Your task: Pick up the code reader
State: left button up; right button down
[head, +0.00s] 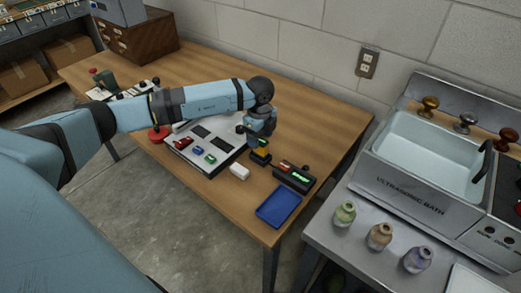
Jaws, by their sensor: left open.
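A small yellow and black device (261,157), which looks like the code reader, stands on the wooden table (325,118) right of the white panel. My left arm reaches in from the left, and my left gripper (259,141) points down just above the device. The gripper is open. Its fingers partly hide the device's top, and I cannot tell whether they touch it. My right gripper is not in view.
A black box (293,178) with red and green lights, a blue tray (279,204) and a small white block (239,171) are close by. A white panel (185,150) holds small coloured items. An ultrasonic bath (420,150) and several jars (379,236) stand right.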

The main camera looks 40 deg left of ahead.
aim_at(260, 150)
pick_arm(q)
notch_tip(260, 150, down, 4)
jog(key=shift+s+d+f, duration=0.1)
jog(key=shift+f, duration=0.15)
jog(key=c, duration=1)
jog(key=shift+r, duration=0.1)
